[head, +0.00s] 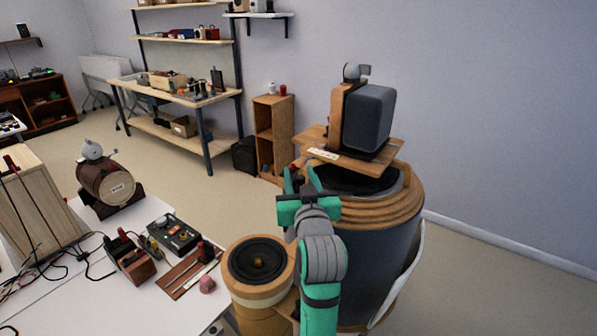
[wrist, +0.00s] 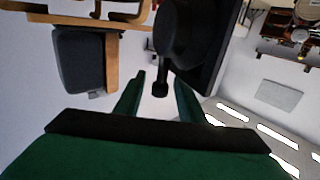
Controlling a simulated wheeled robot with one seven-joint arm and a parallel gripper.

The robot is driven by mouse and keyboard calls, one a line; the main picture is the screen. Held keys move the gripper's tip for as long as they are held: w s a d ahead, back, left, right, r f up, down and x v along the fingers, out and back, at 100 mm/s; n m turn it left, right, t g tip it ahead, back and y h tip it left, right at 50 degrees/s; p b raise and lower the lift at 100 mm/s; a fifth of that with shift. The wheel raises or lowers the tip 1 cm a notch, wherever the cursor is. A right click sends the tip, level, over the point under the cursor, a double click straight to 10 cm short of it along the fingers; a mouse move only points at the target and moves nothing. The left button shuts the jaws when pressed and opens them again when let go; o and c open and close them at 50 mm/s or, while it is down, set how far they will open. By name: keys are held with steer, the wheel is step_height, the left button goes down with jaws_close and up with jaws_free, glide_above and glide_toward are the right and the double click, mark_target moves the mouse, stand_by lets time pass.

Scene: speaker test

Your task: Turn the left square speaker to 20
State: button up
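A dark grey square speaker (head: 370,118) with a wooden back stands on a wooden board (head: 383,158); a grey round part with a short arm (head: 351,73) sits on top. A pale wooden box (head: 35,205) stands at the left edge; I cannot tell which is the left square speaker. My gripper (head: 301,176) is before the board's front left corner. In the wrist view my fingers (wrist: 158,98) are apart, with the small end of a black round part (wrist: 180,35) showing between them. I cannot tell if they touch it. The grey speaker also shows there (wrist: 78,58). No scale is readable.
A large drum-shaped speaker (head: 375,250) stands under the board, close beside my arm. A smaller round speaker (head: 259,262) is left of my arm. The white table (head: 100,300) holds a brown barrel (head: 107,187) and a black device (head: 173,235). Open floor lies behind.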

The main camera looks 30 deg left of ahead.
steer(key=v, duration=0.8)
steer(key=shift+s, duration=0.1)
